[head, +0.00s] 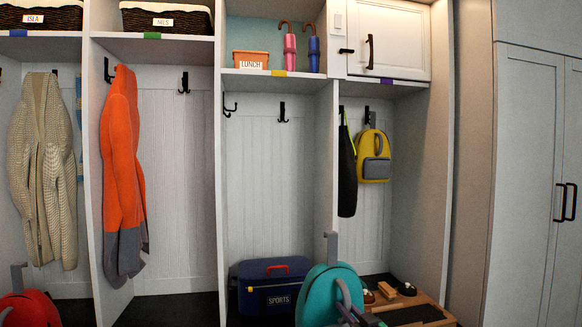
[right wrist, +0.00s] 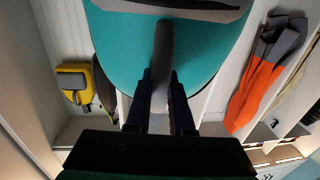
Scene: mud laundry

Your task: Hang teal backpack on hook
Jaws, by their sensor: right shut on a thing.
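The teal backpack (head: 322,292) shows at the bottom centre of the head view, in front of the third cubby, with a grey loop standing up at its top. In the right wrist view the teal backpack (right wrist: 208,55) fills the upper middle. My right gripper (right wrist: 162,85) is shut on a grey strap of the backpack, with a dark finger on each side of it. Two black hooks are bare in the third cubby, one at left (head: 230,108) and one at centre (head: 283,112). My left gripper is not in view.
A navy sports box (head: 262,290) sits on the third cubby's bench. A yellow backpack (head: 376,158) and a dark apron-like item (head: 347,165) hang in the fourth cubby. An orange coat (head: 122,165) hangs left, beyond a divider.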

